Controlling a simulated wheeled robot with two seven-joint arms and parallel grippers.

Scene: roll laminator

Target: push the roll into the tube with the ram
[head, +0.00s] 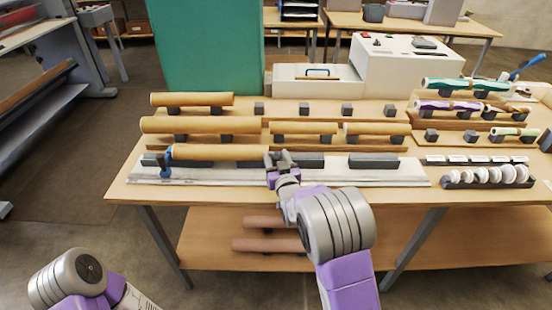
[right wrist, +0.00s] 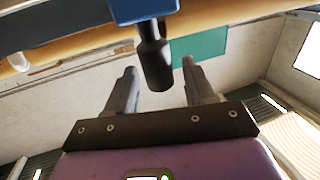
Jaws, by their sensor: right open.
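A brown cardboard tube (head: 222,152) lies along the long white rail (head: 400,178) near the table's front edge. A small blue piece (head: 168,160) stands at its left end. My right gripper (head: 278,156) is open by the tube's right end and hides what is there. In the right wrist view a blue block (right wrist: 142,10) with a dark upright handle (right wrist: 154,58) shows between the parted fingers of my right gripper (right wrist: 158,75). I cannot tell whether this is the ram. I cannot make out a roll inside the tube. My left gripper is out of view.
More brown tubes (head: 190,124) rest on dark blocks behind the rail. White rolls (head: 490,176) stand in a holder at the right; purple rolls (head: 450,106) lie behind. A white machine (head: 405,68) and a green panel (head: 207,45) stand further back.

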